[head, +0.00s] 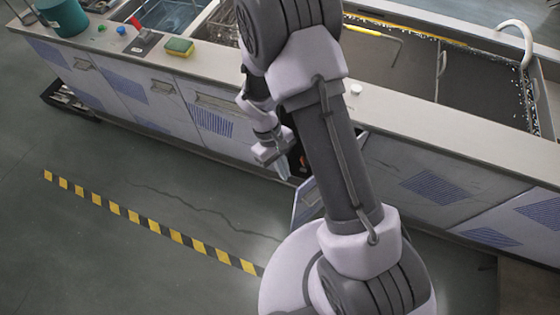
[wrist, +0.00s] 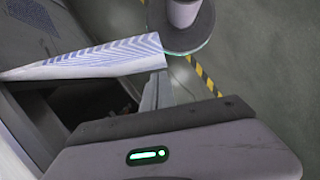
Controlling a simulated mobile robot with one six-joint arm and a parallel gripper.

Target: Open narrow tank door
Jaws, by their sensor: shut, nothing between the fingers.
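The narrow tank door (head: 307,203) stands swung out from the cabinet front, partly hidden behind my arm in the head view. In the wrist view the door (wrist: 95,60) shows its blue-striped face, with a dark cabinet opening (wrist: 80,102) beside it. My gripper (head: 283,170) is shut and empty, just in front of the opening and to the left of the door in the head view.
The cabinet front continues with closed blue-striped doors on both sides, including a panel (head: 212,115) to the left. A sponge (head: 180,46) and a teal bucket (head: 62,15) stand on the counter (head: 215,80). A yellow-black floor stripe (head: 150,222) crosses the clear floor.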

